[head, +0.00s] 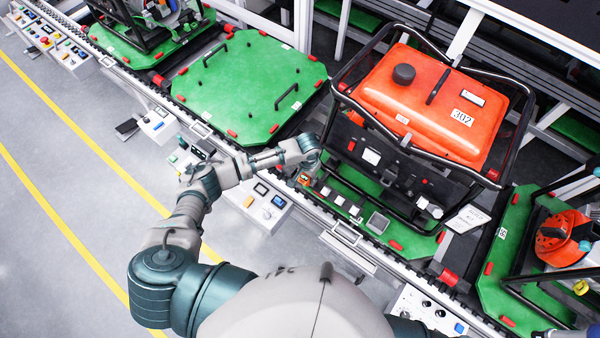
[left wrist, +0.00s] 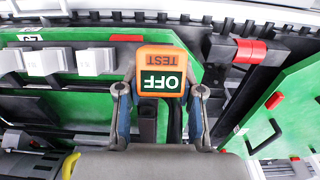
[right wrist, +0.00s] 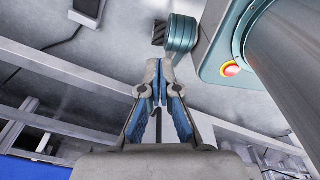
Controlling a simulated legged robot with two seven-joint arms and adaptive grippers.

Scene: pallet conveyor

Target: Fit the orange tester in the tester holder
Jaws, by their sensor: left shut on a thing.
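My left gripper (head: 306,168) is shut on the orange tester (head: 304,179), above the near edge of the green pallet carrying the orange generator. In the left wrist view the tester (left wrist: 162,72) sits between the two fingertips (left wrist: 161,90). Its face has a dark green OFF panel and the word TEST, upside down in this view. A row of white blocks (left wrist: 96,61) on a dark base lies to its left. I cannot tell which part is the tester holder; the tester and gripper hide what is behind them. My right gripper (right wrist: 159,80) is shut and empty, away from the pallets.
The orange generator (head: 420,95) stands in a black tube frame on its pallet (head: 405,238). An empty green pallet (head: 250,85) lies to the left, with a gap between. Control boxes (head: 262,200) line the conveyor's near side. Grey floor (head: 60,200) is clear at left.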

